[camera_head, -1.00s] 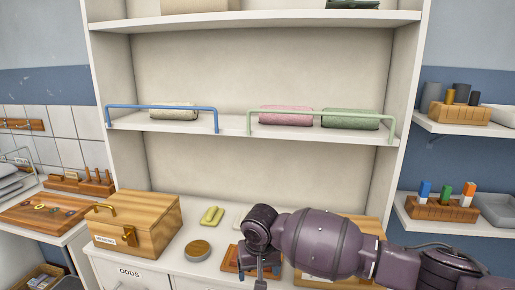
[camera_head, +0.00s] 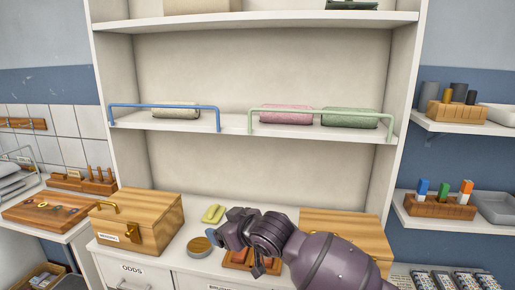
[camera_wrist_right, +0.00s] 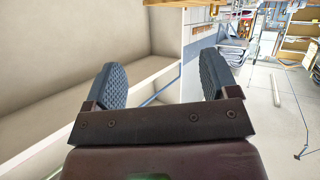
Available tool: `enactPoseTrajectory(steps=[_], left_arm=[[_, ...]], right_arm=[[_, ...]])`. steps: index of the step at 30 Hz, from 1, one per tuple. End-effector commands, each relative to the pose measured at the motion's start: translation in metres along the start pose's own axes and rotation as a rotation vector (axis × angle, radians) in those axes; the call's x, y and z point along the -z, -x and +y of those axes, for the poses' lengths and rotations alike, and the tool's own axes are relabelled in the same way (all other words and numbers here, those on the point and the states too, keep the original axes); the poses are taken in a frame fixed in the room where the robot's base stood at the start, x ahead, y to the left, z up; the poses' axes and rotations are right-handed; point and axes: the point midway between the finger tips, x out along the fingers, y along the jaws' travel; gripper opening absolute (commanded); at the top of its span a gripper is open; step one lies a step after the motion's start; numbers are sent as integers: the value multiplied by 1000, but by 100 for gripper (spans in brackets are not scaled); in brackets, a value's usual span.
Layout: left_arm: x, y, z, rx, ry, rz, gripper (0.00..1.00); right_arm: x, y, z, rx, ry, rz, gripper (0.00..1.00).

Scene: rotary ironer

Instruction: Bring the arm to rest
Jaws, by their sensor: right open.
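My right arm comes in from the lower right of the head view. Its gripper (camera_head: 226,232) is above the cabinet counter, near the round tin (camera_head: 199,247) and the yellow-green block (camera_head: 213,214). In the right wrist view the gripper (camera_wrist_right: 162,85) shows two dark ribbed fingers spread wide apart, with nothing between them. Its arm hides part of the counter and of the right wooden box. My left gripper is not in view.
A wooden box (camera_head: 138,222) stands at the counter's left, another (camera_head: 347,233) at the right. A reddish-brown tray (camera_head: 237,264) lies partly behind my arm. Above, a shelf holds rolled towels, pink (camera_head: 286,114) and green (camera_head: 349,118), behind rails.

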Motion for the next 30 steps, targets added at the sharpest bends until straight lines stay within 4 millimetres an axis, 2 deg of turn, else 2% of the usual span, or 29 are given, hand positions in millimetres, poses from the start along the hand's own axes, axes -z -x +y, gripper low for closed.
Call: enactPoseTrajectory(steps=[8, 14, 23, 30], left_arm=[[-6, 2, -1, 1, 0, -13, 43], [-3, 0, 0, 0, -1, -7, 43], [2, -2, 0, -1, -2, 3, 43], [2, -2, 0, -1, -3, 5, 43]], right_arm=[[-38, 41, 23, -122, -5, 214, 80], [-87, 78, 44, -251, -28, 274, 80], [-186, 144, 64, -452, -94, 239, 80], [-282, 206, 58, -586, -187, 116, 80]])
